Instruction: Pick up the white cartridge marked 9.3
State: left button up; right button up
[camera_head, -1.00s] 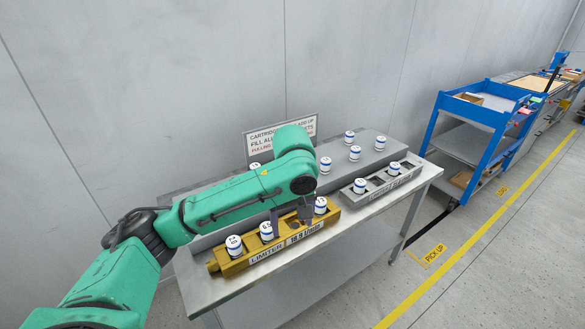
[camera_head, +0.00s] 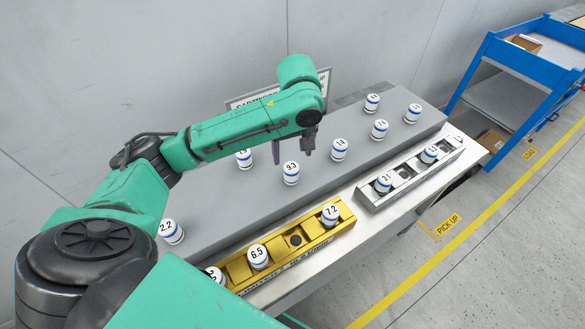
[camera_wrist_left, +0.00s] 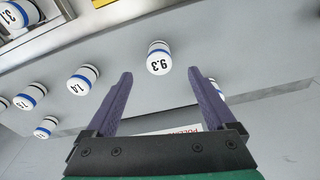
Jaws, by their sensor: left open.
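The white cartridge marked 9.3 (camera_head: 291,173) has a blue band and stands upright on the grey raised shelf (camera_head: 330,193). In the left wrist view the 9.3 cartridge (camera_wrist_left: 159,58) lies beyond the fingertips, roughly in line with the gap between them. My left gripper (camera_head: 292,154) is open and empty, above the shelf and close to this cartridge. Its two purple fingers (camera_wrist_left: 160,80) are spread wide in the left wrist view. My right gripper is not in view.
Other white cartridges stand on the shelf, including one marked 1.4 (camera_wrist_left: 83,79) and one marked 2.2 (camera_head: 171,231). A yellow holder (camera_head: 236,271) bears cartridges 6.5 and 7.2. A silver holder (camera_head: 407,172) bears two more. A sign (camera_head: 250,100) stands behind; a blue cart (camera_head: 490,48) is at right.

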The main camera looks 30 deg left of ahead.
aim_at(292, 167)
pick_arm(q)
jog(key=f, duration=0.3)
jog(key=shift+a+f, duration=0.2)
jog(key=shift+a, duration=0.1)
jog(key=f, duration=0.2)
jog(key=w+f+p, duration=0.1)
jog(key=f, duration=0.2)
jog(key=shift+w+a+f, duration=0.2)
jog(key=shift+a+f, duration=0.1)
jog(key=shift+f, duration=0.2)
jog(key=shift+c, duration=0.6)
grip_shut()
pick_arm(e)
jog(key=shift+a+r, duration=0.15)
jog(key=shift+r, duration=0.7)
